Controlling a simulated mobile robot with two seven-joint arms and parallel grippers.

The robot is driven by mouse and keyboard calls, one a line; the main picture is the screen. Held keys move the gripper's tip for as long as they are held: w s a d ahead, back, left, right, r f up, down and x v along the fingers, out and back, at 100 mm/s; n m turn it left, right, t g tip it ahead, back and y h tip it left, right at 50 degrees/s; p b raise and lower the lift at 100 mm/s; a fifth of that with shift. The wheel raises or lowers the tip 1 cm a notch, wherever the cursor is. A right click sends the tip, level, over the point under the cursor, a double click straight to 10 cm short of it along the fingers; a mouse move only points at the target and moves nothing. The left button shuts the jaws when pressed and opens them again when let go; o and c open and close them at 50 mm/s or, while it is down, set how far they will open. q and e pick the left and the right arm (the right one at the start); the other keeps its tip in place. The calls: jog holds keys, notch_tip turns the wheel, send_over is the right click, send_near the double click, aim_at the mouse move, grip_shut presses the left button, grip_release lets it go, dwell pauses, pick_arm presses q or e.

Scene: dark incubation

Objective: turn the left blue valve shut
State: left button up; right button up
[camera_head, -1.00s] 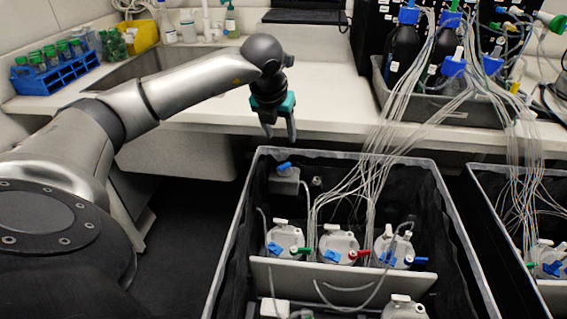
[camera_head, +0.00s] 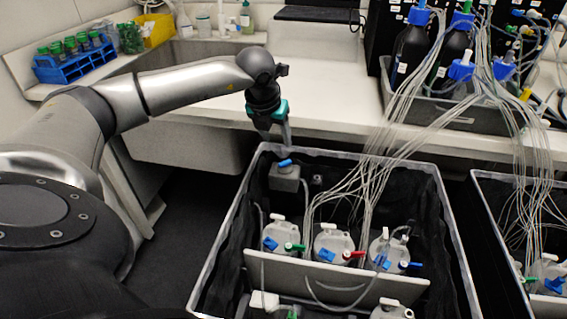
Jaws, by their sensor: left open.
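My left gripper (camera_head: 276,134) hangs pointing down over the back rim of the black bin, open and empty, seen nearly edge-on. Its fingertips appear just above a blue valve handle (camera_head: 285,162) on a grey block in the bin's back left corner; whether they touch cannot be told. Further forward in the bin, three white-lidded vessels stand in a row. The left vessel (camera_head: 281,232) has a blue valve (camera_head: 270,243) and a green one. The middle vessel (camera_head: 333,240) has a blue valve (camera_head: 327,255) and a red one. The right vessel (camera_head: 386,247) has blue valves. My right gripper is not seen.
The bin's pale rim (camera_head: 222,230) surrounds the vessels, and a light divider panel (camera_head: 345,283) stands before them. Thin tubes (camera_head: 385,160) run up to bottles in a grey tray (camera_head: 452,108). A second bin (camera_head: 482,184) is at right. A blue tube rack (camera_head: 75,66) sits far left.

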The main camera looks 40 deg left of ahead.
pick_arm(q)
jog(key=b, duration=0.1)
send_near(284, 163)
notch_tip(284, 163, down, 2)
jog(key=b+x, duration=0.1)
jog(key=x, duration=0.1)
jog(key=b+x, duration=0.1)
jog(key=x, duration=0.2)
jog(key=shift+w+f, duration=0.2)
jog(key=shift+w, duration=0.15)
jog(key=shift+x, duration=0.85)
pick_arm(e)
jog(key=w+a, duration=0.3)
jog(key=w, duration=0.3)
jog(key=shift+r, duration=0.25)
pick_arm(q)
jog(key=shift+a, duration=0.1)
grip_shut()
